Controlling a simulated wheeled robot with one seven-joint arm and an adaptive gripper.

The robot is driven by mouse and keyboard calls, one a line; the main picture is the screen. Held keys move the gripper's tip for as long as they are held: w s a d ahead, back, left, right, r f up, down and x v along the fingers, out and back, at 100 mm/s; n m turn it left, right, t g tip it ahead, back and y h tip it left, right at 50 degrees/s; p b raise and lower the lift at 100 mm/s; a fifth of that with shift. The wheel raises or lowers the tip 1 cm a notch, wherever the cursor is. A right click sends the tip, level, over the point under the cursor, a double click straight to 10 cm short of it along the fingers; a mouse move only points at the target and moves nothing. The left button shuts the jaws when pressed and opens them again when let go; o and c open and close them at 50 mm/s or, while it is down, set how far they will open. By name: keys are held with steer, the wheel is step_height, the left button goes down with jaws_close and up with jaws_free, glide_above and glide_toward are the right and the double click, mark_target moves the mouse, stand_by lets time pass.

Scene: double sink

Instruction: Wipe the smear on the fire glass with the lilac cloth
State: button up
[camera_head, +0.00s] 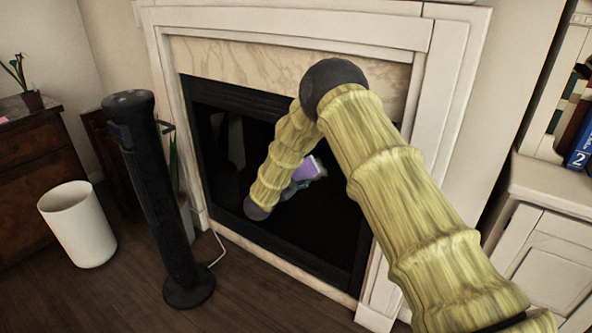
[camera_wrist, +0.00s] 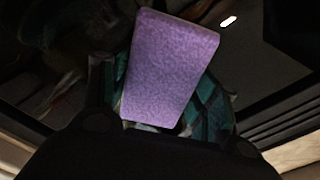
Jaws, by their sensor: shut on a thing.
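The lilac cloth (camera_wrist: 168,70) is a flat lilac block in the wrist view, held between the fingers of my gripper (camera_wrist: 165,115). In the head view the lilac cloth (camera_head: 306,169) shows small beside my forearm, in front of the dark fire glass (camera_head: 335,215). My gripper (camera_head: 298,184) is shut on it and mostly hidden behind my arm. The fire glass also shows dark behind the cloth in the wrist view (camera_wrist: 75,55). I cannot tell whether the cloth touches the glass. I cannot make out the smear for certain.
A pale fireplace surround (camera_head: 290,55) frames the glass. A black tower heater or fan (camera_head: 160,200) stands at its left, with a white bin (camera_head: 77,225) farther left. A white cabinet (camera_head: 550,250) stands at the right. Wooden floor (camera_head: 260,305) is clear in front.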

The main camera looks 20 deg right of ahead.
mark_target(304, 170)
steer(key=shift+s+d+r+p, duration=0.1)
steer(key=shift+s+d+p, duration=0.5)
steer(key=shift+s+d, duration=0.7)
steer(key=shift+s+d+p, duration=0.55)
steer(key=shift+s+d, duration=0.55)
steer(key=shift+s, duration=0.35)
steer(key=shift+s+d+p, duration=0.25)
steer(key=shift+s+d, duration=0.15)
steer(key=shift+s, duration=0.25)
steer(key=shift+s+d+p, duration=0.2)
steer(key=shift+s+d, duration=0.15)
steer(key=shift+s, duration=0.25)
